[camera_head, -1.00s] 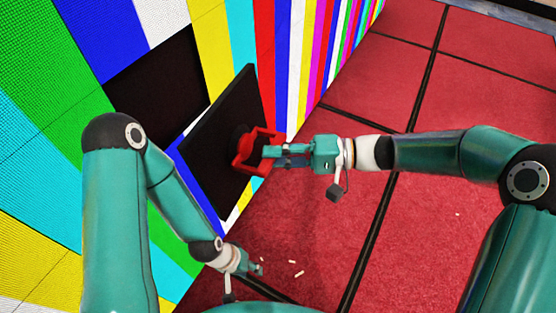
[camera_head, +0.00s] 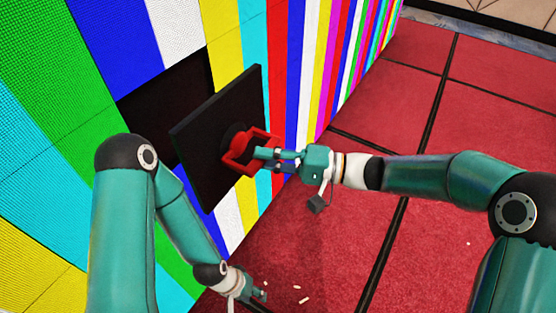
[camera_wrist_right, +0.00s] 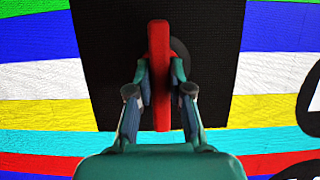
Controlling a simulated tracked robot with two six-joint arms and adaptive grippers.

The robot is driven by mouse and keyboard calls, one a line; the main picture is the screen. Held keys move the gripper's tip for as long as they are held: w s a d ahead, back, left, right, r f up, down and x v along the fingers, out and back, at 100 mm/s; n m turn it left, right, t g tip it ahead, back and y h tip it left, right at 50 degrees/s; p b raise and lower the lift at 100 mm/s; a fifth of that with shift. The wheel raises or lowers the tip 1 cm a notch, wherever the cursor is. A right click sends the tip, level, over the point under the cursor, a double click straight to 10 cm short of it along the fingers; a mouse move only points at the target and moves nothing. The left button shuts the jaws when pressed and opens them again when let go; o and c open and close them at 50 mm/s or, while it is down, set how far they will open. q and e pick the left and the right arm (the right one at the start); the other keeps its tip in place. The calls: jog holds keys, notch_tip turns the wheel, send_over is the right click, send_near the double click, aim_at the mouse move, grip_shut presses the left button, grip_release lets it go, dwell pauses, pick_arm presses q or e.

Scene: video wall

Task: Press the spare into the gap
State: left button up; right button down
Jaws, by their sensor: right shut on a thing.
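My right gripper (camera_head: 262,154) is shut on the red handle and holds the panel tilted, in front of the wall. In the right wrist view both fingers (camera_wrist_right: 160,92) close on the red handle (camera_wrist_right: 159,40), with the dark panel (camera_wrist_right: 100,30) behind it. The gap (camera_head: 150,108) is a black opening in the lit video wall, up and left of the panel and partly hidden by it. My left gripper (camera_head: 262,292) hangs low near the floor, empty; its jaw opening is too small to judge.
The video wall (camera_head: 120,35) shows bright colour bars around the gap. Several small pale bits (camera_head: 299,293) lie on the red floor (camera_head: 330,240) near my left gripper.

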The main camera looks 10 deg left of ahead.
aim_at(240, 146)
jog(key=shift+w+a+r+p, duration=0.1)
jog(key=shift+w+a+p, duration=0.15)
jog(key=shift+a, duration=0.4)
jog(key=shift+w+a+f+p, duration=0.1)
jog(key=shift+w+a+p, duration=0.1)
jog(key=shift+a, duration=0.45)
jog(key=shift+w+a+r+p, duration=0.1)
jog(key=shift+w+a+p, duration=0.15)
jog(key=shift+a, duration=0.4)
jog(key=shift+w+a+b, duration=0.25)
jog(key=shift+a+b, duration=0.15)
jog(key=shift+a, duration=0.15)
jog(key=shift+w+a+b, duration=0.2)
jog(key=shift+a+b, duration=0.2)
jog(key=shift+a, duration=0.1)
jog(key=shift+w+a+b, duration=0.25)
jog(key=shift+a+b, duration=0.1)
jog(key=shift+a, duration=0.3)
jog(key=shift+w+a+b, duration=0.2)
jog(key=shift+a+b, duration=0.2)
jog(key=shift+a, duration=0.25)
jog(key=shift+w+a+b, duration=0.25)
jog(key=shift+a+b, duration=0.1)
jog(key=shift+a, duration=0.3)
